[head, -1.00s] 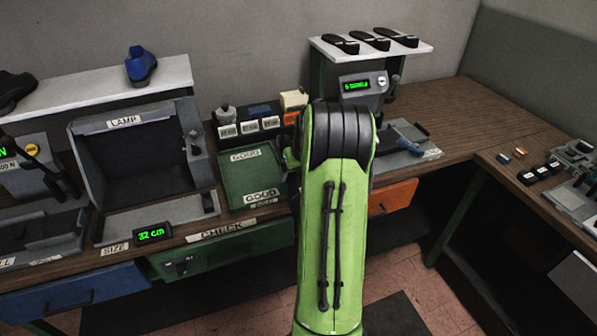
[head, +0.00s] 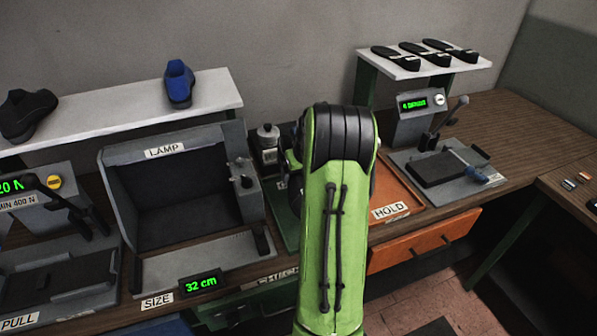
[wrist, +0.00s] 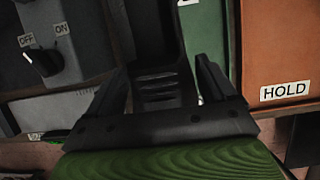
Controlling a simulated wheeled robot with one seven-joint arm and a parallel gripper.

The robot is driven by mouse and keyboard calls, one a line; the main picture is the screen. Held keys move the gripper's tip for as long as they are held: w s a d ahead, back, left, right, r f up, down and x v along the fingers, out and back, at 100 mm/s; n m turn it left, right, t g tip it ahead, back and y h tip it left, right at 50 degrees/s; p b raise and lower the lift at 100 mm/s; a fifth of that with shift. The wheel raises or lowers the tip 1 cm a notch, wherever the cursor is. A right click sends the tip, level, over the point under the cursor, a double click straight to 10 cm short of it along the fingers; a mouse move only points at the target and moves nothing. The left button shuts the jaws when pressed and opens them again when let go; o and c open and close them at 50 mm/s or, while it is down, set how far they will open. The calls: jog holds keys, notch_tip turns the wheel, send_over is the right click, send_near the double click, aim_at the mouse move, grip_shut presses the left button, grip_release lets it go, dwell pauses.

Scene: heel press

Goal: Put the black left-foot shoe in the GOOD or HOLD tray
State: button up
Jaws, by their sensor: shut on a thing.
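My gripper (wrist: 160,85) shows in the wrist view with its fingers on either side of a dark thing, shut on it. It looks like a black shoe (wrist: 150,40) with ridges near the fingers; which foot it is for, I cannot tell. In the head view my green arm hides the gripper and the shoe. The orange HOLD tray (head: 391,190) is right of my arm; it also shows in the wrist view (wrist: 280,45), right of the fingers. The green GOOD tray (head: 284,222) is mostly behind my arm; its green surface (wrist: 222,45) lies just right of the held shoe.
A black shoe (head: 26,116) and a blue shoe (head: 178,84) stand on the white shelf (head: 115,118). The LAMP box (head: 180,190) is left of the trays. A press device (head: 440,170) stands right, below a shelf with black soles (head: 424,52).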

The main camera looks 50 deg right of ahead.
jog(key=f+b, duration=0.6)
jog(key=f, duration=0.3)
jog(key=shift+w+f, duration=0.15)
jog(key=shift+w, duration=0.05)
jog(key=shift+f+b, duration=0.4)
jog(key=shift+b, duration=0.1)
jog(key=o, duration=1.3)
jog(key=p+v, duration=0.3)
jog(key=v, duration=1.3)
jog(key=shift+w, duration=0.1)
